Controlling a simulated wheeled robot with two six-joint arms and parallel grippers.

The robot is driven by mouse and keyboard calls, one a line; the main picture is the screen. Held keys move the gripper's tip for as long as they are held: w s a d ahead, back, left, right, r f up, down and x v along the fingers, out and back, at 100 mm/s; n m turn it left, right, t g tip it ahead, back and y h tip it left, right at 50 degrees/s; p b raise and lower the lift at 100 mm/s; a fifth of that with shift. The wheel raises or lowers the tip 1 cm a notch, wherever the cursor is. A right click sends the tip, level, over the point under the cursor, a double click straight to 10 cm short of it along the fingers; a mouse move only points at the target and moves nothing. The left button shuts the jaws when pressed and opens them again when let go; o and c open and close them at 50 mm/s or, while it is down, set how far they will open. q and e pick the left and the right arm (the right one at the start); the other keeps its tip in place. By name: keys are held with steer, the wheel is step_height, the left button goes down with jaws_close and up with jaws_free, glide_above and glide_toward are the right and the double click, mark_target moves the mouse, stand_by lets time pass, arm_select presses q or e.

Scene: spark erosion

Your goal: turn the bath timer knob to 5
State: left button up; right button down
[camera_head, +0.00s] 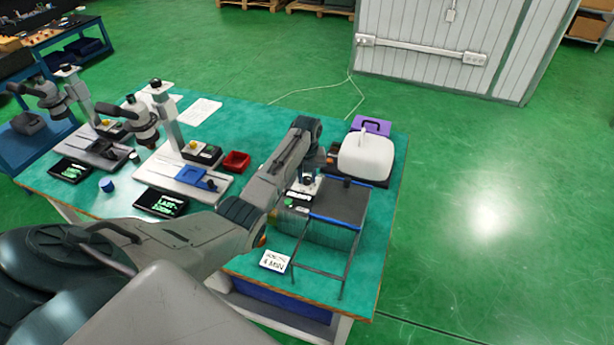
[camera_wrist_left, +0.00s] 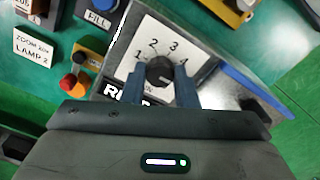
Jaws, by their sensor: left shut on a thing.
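The bath timer knob (camera_wrist_left: 160,72) is a dark round knob on a white dial plate (camera_wrist_left: 150,38) marked 1, 2, 3 and 4 in the left wrist view. The 5 cannot be made out; the gripper covers the lower part of the dial. A pale mark shows on the knob, but its exact reading is unclear. My left gripper (camera_wrist_left: 162,88) has a blue-grey finger on each side of the knob and is shut on it. In the head view, my left arm reaches over the bath unit (camera_head: 345,203), and its wrist mostly hides the knob. My right gripper is not in view.
A red tray (camera_head: 236,162) and microscopes (camera_head: 140,118) are to the left. A card reading 4 MIN (camera_head: 275,261) lies in front. In the left wrist view, a red button (camera_wrist_left: 68,82) and a FILL label (camera_wrist_left: 97,19) are left of the dial.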

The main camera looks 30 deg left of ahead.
mark_target(307, 178)
arm_select(q)
steer(key=shift+w+r, duration=0.1)
steer(key=shift+r, duration=0.1)
steer(key=o, duration=1)
steer(key=shift+f, duration=0.1)
steer(key=shift+r+b, duration=0.3)
steer(key=shift+r, duration=0.2)
step_height(307, 178, up, 10)
steer(key=b, duration=0.3)
